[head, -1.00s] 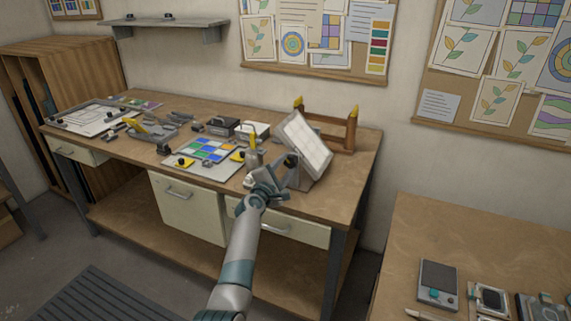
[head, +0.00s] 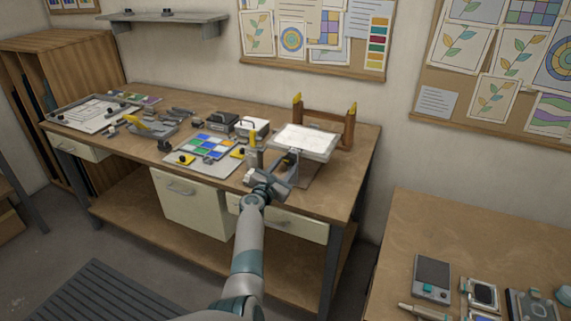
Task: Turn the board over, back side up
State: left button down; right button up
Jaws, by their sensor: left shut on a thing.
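A pale rectangular board (head: 304,141) is at the right end of the workbench, in front of a wooden stand with yellow-tipped posts. It lies nearly level, with a whitish face up that carries faint marks. My left gripper (head: 289,161) is shut on the board's near edge and holds it above the bench top. The board's underside is hidden. The gripper and the board's edge hide part of the bench surface below. My right gripper is not in view.
The wooden stand (head: 349,126) is close behind the board. Left of it are a panel with coloured glass squares (head: 201,155), a white box (head: 254,127) and a grey tray (head: 152,130). A second table (head: 460,235) at right holds several devices.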

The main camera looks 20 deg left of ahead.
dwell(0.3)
pick_arm(q)
jog(key=c, duration=1.3)
grip_release()
jog(key=shift+o, duration=0.9)
